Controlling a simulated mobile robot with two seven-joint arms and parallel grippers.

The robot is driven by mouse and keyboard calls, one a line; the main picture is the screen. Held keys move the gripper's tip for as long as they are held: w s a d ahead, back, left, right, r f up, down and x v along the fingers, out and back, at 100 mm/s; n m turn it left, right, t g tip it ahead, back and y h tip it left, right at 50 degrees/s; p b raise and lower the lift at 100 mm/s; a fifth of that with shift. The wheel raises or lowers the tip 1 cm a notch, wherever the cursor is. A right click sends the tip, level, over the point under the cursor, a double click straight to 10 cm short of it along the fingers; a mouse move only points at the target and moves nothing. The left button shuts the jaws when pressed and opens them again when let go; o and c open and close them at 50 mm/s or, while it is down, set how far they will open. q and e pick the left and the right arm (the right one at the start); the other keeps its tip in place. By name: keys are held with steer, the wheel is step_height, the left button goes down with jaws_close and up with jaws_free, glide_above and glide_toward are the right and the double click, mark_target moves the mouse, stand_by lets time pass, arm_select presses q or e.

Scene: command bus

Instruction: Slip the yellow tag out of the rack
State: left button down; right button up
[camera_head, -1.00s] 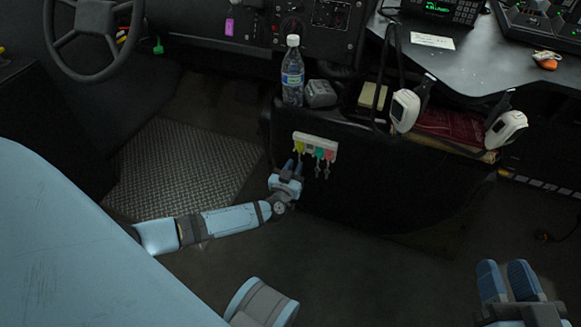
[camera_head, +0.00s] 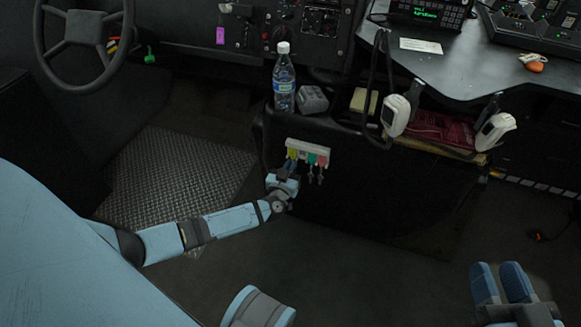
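The white key rack (camera_head: 309,149) is on the dark side of the console, with several coloured tags hanging in a row. The yellow tag (camera_head: 291,154) hangs at its left end. Red and green tags (camera_head: 318,160) hang to its right, with keys below. My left gripper (camera_head: 289,166) is just below the yellow tag, fingers pointing up at it and overlapping its lower part. Whether the fingers touch or grip it is too small to tell. My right gripper (camera_head: 499,283) is at the lower right, away from the rack, its two blue fingers slightly apart with nothing between them.
A water bottle (camera_head: 284,78) and a grey box (camera_head: 313,99) stand on the console above the rack. White handsets (camera_head: 396,113) hang at the desk edge to the right. A steering wheel (camera_head: 84,38) is at upper left. The floor below the rack is clear.

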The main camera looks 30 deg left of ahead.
arm_select(q)
steer(key=shift+p, duration=0.45)
steer(key=shift+s+d, duration=0.1)
steer(key=shift+s, duration=0.25)
stand_by(0.4)
steer(key=shift+p+v, duration=0.8)
steer(key=shift+p, duration=0.05)
steer(key=shift+s+r, duration=0.1)
steer(key=p+v, duration=0.3)
steer(key=v, duration=0.3)
steer(key=shift+r, duration=0.15)
stand_by(0.4)
